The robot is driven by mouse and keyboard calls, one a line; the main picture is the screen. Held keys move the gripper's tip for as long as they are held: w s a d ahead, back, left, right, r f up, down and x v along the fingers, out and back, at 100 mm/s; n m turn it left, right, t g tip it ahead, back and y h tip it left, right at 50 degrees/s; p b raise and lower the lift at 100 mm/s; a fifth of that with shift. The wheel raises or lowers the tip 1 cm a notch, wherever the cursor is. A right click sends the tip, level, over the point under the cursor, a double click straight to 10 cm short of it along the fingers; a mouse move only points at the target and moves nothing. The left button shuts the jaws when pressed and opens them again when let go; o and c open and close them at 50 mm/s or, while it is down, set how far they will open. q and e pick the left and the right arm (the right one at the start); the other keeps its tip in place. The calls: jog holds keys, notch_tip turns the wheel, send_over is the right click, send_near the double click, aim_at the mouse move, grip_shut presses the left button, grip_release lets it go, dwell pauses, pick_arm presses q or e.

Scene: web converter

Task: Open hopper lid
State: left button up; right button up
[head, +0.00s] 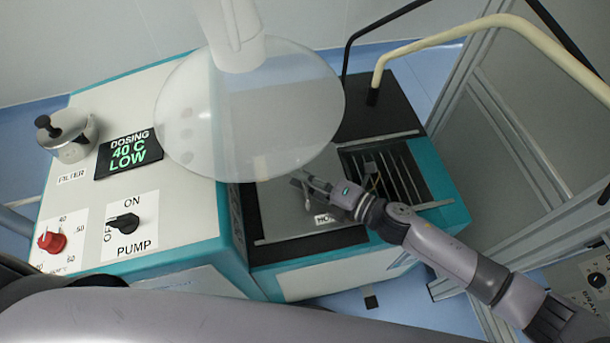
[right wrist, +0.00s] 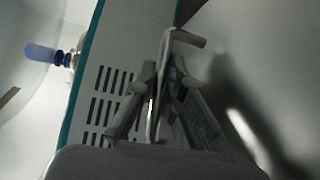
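The grey hopper lid (head: 290,205) lies flat over the left part of the hopper at the machine's front. My right gripper (head: 303,181) is at the lid's upper right area, beside the slatted opening. In the right wrist view, a thin bent metal handle (right wrist: 187,39) stands between the fingers of my right gripper (right wrist: 163,75). The fingertips are close on both sides of it and appear shut on it. My left gripper is not in view.
A translucent round shield (head: 250,110) hangs above and hides part of the machine. A control panel (head: 128,152) with a red knob (head: 52,242) is at left. Dark slats (head: 385,178) lie right of the lid. A cream bent tube (head: 460,32) and metal frame (head: 515,140) stand at right.

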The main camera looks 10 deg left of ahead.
jog(key=o, duration=0.5)
jog(key=shift+c, duration=0.2)
jog(key=v, duration=1.2)
jog(key=shift+w, duration=0.1)
